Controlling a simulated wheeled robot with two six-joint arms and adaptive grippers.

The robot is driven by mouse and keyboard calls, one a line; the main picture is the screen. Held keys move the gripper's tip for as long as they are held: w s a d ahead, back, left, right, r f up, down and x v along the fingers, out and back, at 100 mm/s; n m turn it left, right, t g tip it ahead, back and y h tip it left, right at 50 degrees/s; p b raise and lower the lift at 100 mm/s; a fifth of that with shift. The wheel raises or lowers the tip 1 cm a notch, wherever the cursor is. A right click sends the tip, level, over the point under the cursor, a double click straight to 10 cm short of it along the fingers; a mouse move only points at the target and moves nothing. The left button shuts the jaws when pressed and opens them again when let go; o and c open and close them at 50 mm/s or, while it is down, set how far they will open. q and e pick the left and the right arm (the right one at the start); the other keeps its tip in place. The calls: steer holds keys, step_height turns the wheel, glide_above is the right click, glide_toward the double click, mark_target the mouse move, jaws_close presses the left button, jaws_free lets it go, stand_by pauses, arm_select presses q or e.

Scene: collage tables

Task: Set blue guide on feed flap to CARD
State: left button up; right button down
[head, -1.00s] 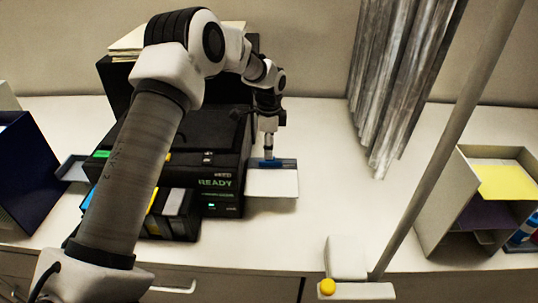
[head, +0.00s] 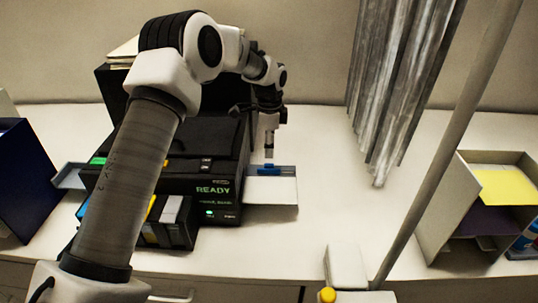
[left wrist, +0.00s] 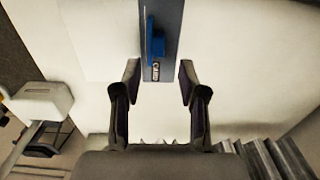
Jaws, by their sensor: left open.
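The feed flap (head: 272,192) is a pale plate sticking out of the right side of the black printer (head: 190,155). The blue guide (head: 268,170) sits on the dark blue rail at the flap's back edge. In the left wrist view the blue guide (left wrist: 156,42) lies on the rail, its near end beside the white CARD label (left wrist: 155,71). My left gripper (head: 269,155) is just above the guide, pointing down. In the left wrist view its two fingers (left wrist: 158,82) are apart with nothing held between them. My right gripper does not show.
A green READY display (head: 213,190) is lit on the printer front. Ink cartridges (head: 170,222) stand before it. Grey hanging strips (head: 395,85) are behind right. A sorter with yellow paper (head: 505,186) stands far right. The counter right of the flap is clear.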

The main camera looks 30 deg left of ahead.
mark_target(269, 165)
arm_select(q)
step_height(269, 165, down, 6)
steer(key=shift+s+r+p, duration=0.15)
steer(key=shift+r+p, duration=0.05)
steer(key=shift+p, duration=1.05)
steer(key=shift+f, duration=0.45)
jaws_close()
steer(key=shift+f+b, duration=0.15)
steer(key=shift+b, duration=0.3)
steer(key=shift+s+d+r, duration=0.2)
steer(key=shift+s+r, duration=0.1)
steer(key=shift+c, duration=0.7)
jaws_free()
steer(key=shift+o, duration=0.7)
steer(key=shift+w+a+f, duration=0.1)
steer(key=shift+w, duration=0.05)
